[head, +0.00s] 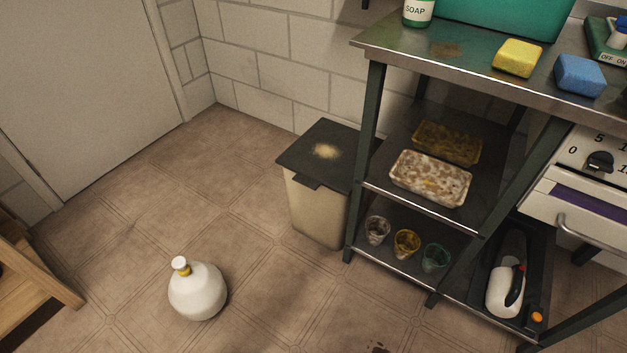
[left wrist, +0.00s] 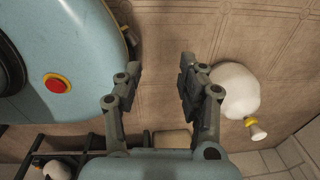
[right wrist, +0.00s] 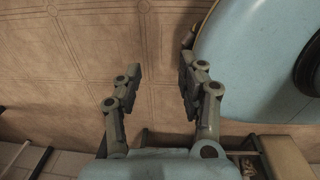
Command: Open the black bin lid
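The bin has a cream body (head: 318,210) and a flat black lid (head: 345,139) with a pale powdery patch on top. It stands on the floor against the left side of the metal rack. The lid lies shut, and a small tab juts from its front edge. Neither gripper shows in the head view. My left gripper (left wrist: 160,76) is open and empty above the floor in the left wrist view. My right gripper (right wrist: 160,76) is open and empty in the right wrist view. Neither touches the bin.
A white jug (head: 197,292) stands on the floor in front of the bin, to its left. The rack (head: 395,57) holds a soap bottle (head: 418,12), sponges, trays and cups. A wooden piece (head: 38,270) is at far left. Floor between jug and bin is clear.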

